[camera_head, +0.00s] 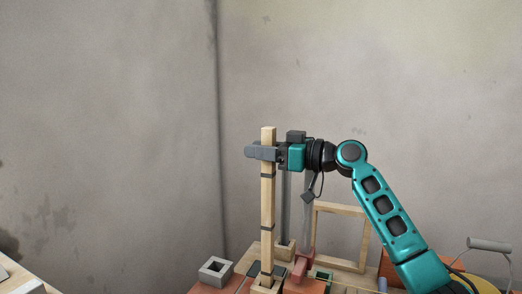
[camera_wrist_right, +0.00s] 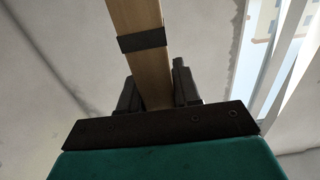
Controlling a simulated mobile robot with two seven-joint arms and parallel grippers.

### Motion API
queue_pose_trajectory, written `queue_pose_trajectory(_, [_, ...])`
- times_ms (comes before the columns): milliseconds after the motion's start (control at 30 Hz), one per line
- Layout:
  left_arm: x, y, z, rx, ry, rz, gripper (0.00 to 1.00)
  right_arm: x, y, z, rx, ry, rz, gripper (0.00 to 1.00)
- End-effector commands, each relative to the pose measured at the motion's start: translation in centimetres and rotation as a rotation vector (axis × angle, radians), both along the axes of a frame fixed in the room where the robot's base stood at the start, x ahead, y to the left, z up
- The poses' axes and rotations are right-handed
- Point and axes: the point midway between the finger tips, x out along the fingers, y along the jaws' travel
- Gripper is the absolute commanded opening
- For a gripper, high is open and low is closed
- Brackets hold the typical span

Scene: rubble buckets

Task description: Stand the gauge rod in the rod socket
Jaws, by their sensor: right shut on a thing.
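The gauge rod (camera_head: 267,215) is a long, square, pale wooden rod with dark bands, standing upright in the head view. My right gripper (camera_head: 262,153) is shut on it near its top, reaching in from the right. In the right wrist view the rod (camera_wrist_right: 140,20) runs between the two dark fingers (camera_wrist_right: 155,92), with one dark band showing. The rod's lower end meets a small wooden block (camera_head: 261,289), which looks like the rod socket, at the bottom edge of the head view. I cannot tell whether the end sits inside it. My left gripper is out of view.
A grey hollow block (camera_head: 215,270) lies left of the rod. Behind the rod are a grey post (camera_head: 286,215) in a wooden base, a red piece (camera_head: 301,266) and a wooden frame (camera_head: 341,208). A bucket handle (camera_head: 490,244) shows at right.

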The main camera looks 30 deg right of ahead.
Motion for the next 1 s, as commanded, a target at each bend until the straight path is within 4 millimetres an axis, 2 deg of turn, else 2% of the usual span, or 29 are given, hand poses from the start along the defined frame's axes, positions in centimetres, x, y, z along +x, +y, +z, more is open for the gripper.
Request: queue_pose_trajectory(1000, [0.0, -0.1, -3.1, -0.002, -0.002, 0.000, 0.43, 0.0, 0.0, -3.5, 0.001, -0.001, 0.000, 0.00])
